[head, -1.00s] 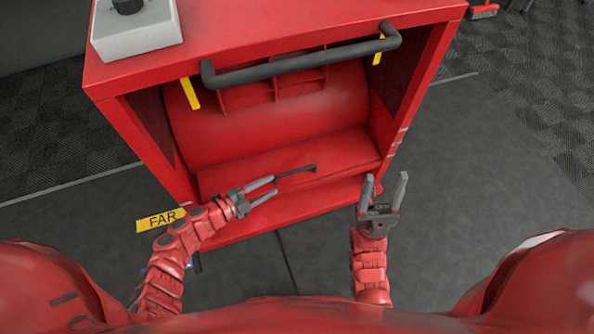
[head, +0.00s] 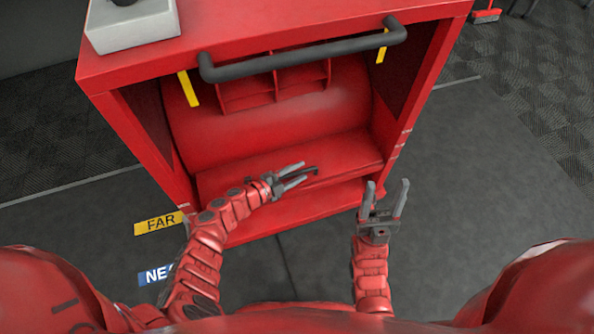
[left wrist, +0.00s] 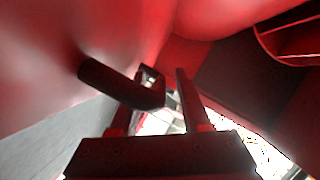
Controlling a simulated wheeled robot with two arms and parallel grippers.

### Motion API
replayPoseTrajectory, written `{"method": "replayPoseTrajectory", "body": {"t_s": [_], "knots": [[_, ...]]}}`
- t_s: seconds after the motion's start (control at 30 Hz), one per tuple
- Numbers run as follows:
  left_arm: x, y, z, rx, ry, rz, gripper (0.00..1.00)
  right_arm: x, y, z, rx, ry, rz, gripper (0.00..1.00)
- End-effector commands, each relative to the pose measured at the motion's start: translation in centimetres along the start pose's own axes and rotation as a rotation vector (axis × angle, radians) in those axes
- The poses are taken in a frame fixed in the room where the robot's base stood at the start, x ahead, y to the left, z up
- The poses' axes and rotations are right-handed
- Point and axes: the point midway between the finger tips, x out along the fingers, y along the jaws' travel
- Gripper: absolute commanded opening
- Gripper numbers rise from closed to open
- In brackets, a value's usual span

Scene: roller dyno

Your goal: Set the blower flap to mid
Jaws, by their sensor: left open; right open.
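The blower is a red housing (head: 270,125) inside an open-fronted red cabinet. A red panel (head: 350,155), seemingly the flap, runs across its lower front, with a short dark handle (head: 312,169) on it. My left gripper (head: 303,173) is open at this handle, fingers pointing right. In the left wrist view the dark handle (left wrist: 110,80) crosses by the left finger, its bent end showing between the fingers of the gripper (left wrist: 166,74); I cannot tell whether they touch. My right gripper (head: 388,188) is open and empty before the cabinet's lower right corner.
A thick dark bar (head: 300,60) spans the cabinet's upper front, between two yellow strips. A grey box (head: 132,28) stands on top at left. Pale marks line the cabinet's right edge.

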Motion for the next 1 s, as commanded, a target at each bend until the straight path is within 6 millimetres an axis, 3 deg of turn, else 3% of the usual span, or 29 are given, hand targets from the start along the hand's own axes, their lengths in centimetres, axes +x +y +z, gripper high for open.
{"method": "replayPoseTrajectory", "body": {"t_s": [0.13,0.4,1.0], "knots": [[-0.02,-0.01,0.0,0.0,0.0,0.0,0.45,0.01,0.0,0.0,0.0,0.0,0.0,0.57],[-0.03,-0.03,0.0,0.0,0.0,-0.001,0.0,0.02,0.0,0.0,0.0,0.0,0.0,0.57],[-0.03,-0.14,0.02,0.001,-0.001,-0.002,0.0,0.02,0.0,0.0,0.0,0.0,0.0,0.57]]}}
